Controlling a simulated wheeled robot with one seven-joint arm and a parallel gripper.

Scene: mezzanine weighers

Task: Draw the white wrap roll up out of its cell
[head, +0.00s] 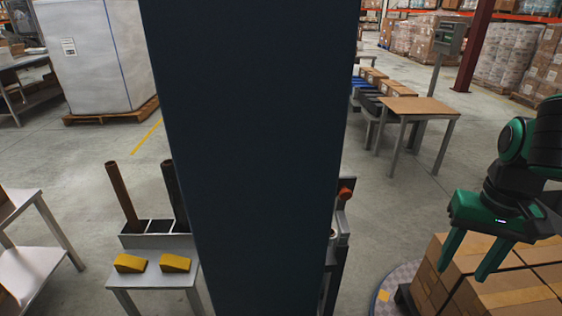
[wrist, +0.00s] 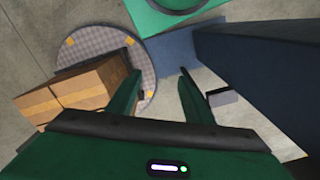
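I cannot make out a white wrap roll in either view. A grey divided holder (head: 152,241) stands on a small light table (head: 152,279) at the lower left of the head view. A brown tube (head: 122,192) stands tilted in its left cell. A dark tube (head: 174,190) rises from its right part, and the cell between looks empty. My gripper (head: 463,274) is at the far right, open and empty, well away from the holder. It also shows open in the wrist view (wrist: 160,76).
Cartons (head: 505,285) are stacked below my gripper on a round plate, also seen in the wrist view (wrist: 85,88). Two yellow wedges (head: 130,263) (head: 175,262) lie before the holder. A wooden-topped table (head: 420,107) stands behind right. Open floor (head: 400,200) lies between.

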